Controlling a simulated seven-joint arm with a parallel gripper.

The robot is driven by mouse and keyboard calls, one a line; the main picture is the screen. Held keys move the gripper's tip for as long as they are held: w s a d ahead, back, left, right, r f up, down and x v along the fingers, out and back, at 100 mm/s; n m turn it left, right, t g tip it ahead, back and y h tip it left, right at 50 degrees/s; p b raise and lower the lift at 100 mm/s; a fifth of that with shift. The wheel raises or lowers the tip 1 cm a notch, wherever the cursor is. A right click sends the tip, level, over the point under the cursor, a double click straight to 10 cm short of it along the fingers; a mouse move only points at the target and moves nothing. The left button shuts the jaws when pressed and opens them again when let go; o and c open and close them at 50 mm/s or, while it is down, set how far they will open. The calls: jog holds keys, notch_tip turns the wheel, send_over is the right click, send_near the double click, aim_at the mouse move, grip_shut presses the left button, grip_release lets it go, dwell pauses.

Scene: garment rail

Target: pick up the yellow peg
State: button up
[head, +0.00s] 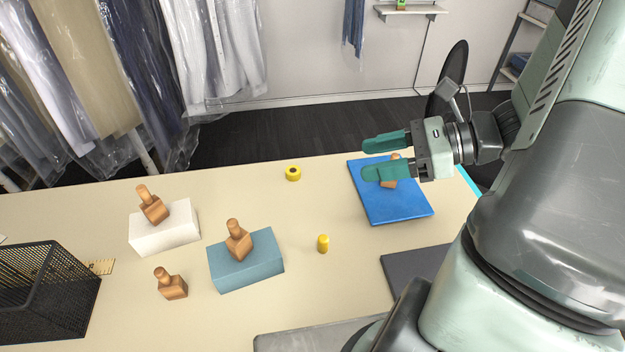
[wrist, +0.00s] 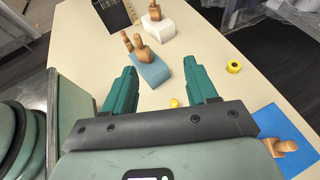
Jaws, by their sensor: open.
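The yellow peg (head: 323,243) is a small upright cylinder standing on the bare table, to the right of the teal block. In the wrist view the peg (wrist: 174,103) shows as a small yellow spot between my fingers, close to the palm edge. My gripper (head: 375,159) is open and empty. In the head view it is above the blue mat, up and to the right of the peg and apart from it. The green fingers (wrist: 162,82) point toward the table's far side in the wrist view.
A teal block (head: 247,272) and a white block (head: 165,238) each bear a wooden stamp; another stamp (head: 171,284) stands on the table. A yellow tape roll (head: 293,173) lies behind the peg. The blue mat (head: 404,207) bears a wooden piece. A black mesh basket (head: 45,300) stands left.

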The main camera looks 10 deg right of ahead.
send_near(317, 248)
jog(key=r, duration=0.4)
jog(key=shift+s+d+r, duration=0.15)
jog(key=shift+s+d, duration=0.05)
jog(key=shift+s, duration=0.05)
jog(key=shift+a+f, duration=0.2)
jog(key=shift+f, duration=0.1)
jog(key=x, duration=1)
jog(key=shift+w+f, duration=0.2)
jog(key=shift+f, duration=0.2)
jog(key=c, duration=1)
jog(key=shift+c, duration=0.2)
jog(key=shift+r, duration=0.2)
